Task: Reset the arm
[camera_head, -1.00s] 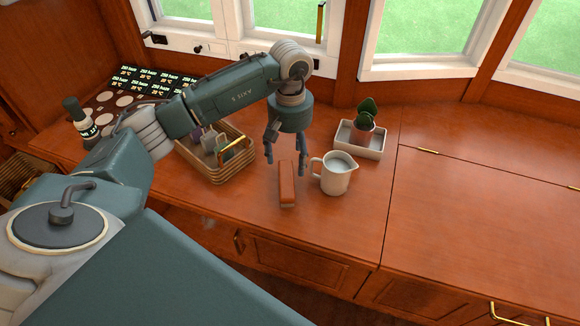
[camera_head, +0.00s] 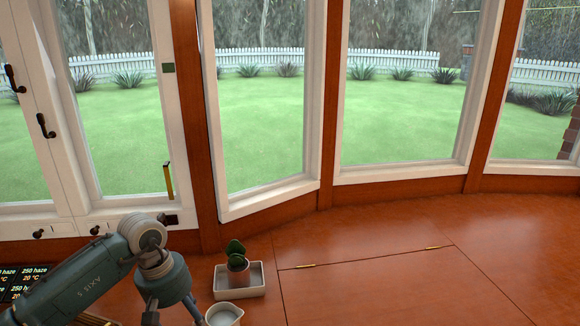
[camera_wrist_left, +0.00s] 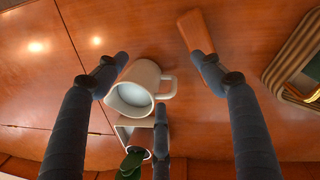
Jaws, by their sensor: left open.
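My left gripper (camera_head: 172,314) hangs over the wooden counter at the bottom of the head view, its fingertips cut off by the frame edge. In the left wrist view its dark fingers (camera_wrist_left: 158,62) are spread open with nothing between them. A white pitcher (camera_head: 224,316) with pale liquid stands just right of the gripper. It also shows in the left wrist view (camera_wrist_left: 142,84), close to the fingers. An orange-brown block (camera_wrist_left: 194,30) lies on the counter by one fingertip and is out of the head view. My right gripper is not seen.
A small potted cactus (camera_head: 237,264) stands in a white tray (camera_head: 250,289) behind the pitcher. A wicker basket (camera_wrist_left: 292,50) is at the right of the wrist view. The counter (camera_head: 400,285) at right is clear, below windows.

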